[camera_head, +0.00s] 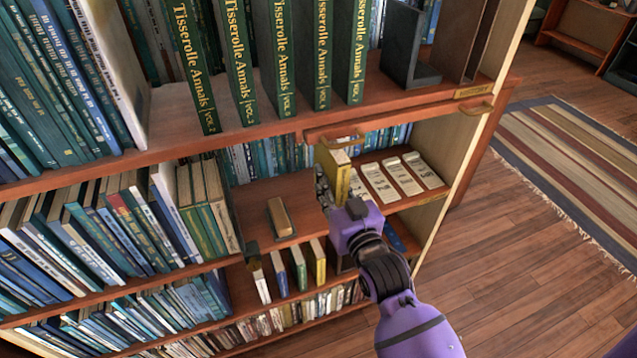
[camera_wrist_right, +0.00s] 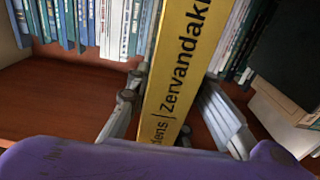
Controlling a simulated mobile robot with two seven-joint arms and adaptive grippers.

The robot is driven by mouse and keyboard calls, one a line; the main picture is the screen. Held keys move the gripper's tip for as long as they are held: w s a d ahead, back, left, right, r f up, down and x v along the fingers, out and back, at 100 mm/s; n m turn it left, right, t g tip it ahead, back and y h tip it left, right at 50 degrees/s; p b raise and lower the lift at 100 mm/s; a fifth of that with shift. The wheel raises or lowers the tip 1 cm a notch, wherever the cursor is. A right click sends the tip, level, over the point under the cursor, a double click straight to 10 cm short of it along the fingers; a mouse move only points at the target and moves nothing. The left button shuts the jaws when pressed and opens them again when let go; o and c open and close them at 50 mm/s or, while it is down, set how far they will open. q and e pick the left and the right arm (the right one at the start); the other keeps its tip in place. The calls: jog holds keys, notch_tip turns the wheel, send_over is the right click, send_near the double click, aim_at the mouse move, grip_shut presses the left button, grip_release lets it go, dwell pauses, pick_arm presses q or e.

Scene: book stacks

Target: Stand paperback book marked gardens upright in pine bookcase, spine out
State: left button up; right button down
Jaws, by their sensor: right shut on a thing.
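The yellow paperback book (camera_head: 334,170) stands roughly upright in the right part of the wooden bookcase (camera_head: 262,192), between my right gripper's fingers. In the right wrist view its yellow spine (camera_wrist_right: 180,75) faces the camera and reads "...dens | Zervandaki", the first letters hidden low down. My right gripper (camera_head: 338,190) is shut on the book, with one finger on each side of it in the right wrist view (camera_wrist_right: 165,100). In the head view the wrist hides the book's lower end, so I cannot tell whether it touches the shelf. My left gripper is not in view.
Several pale booklets (camera_head: 391,178) lie to the right of the book. A row of upright blue and white books (camera_wrist_right: 95,25) stands behind. The upper shelf with green volumes (camera_head: 283,60) overhangs this bay.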

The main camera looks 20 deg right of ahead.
jog(key=w, duration=0.6)
jog(key=shift+w+a+r, duration=0.1)
jog(key=f, duration=0.6)
jog(key=shift+w+f+b, duration=0.25)
jog(key=shift+f+b, duration=0.1)
jog(key=shift+b, duration=0.05)
jog(key=shift+w+f, duration=0.15)
jog(key=shift+w, duration=0.05)
jog(key=shift+f, duration=0.15)
jog(key=c, duration=1.6)
grip_release()
jog(key=shift+f, duration=0.1)
jog(key=shift+o, duration=0.2)
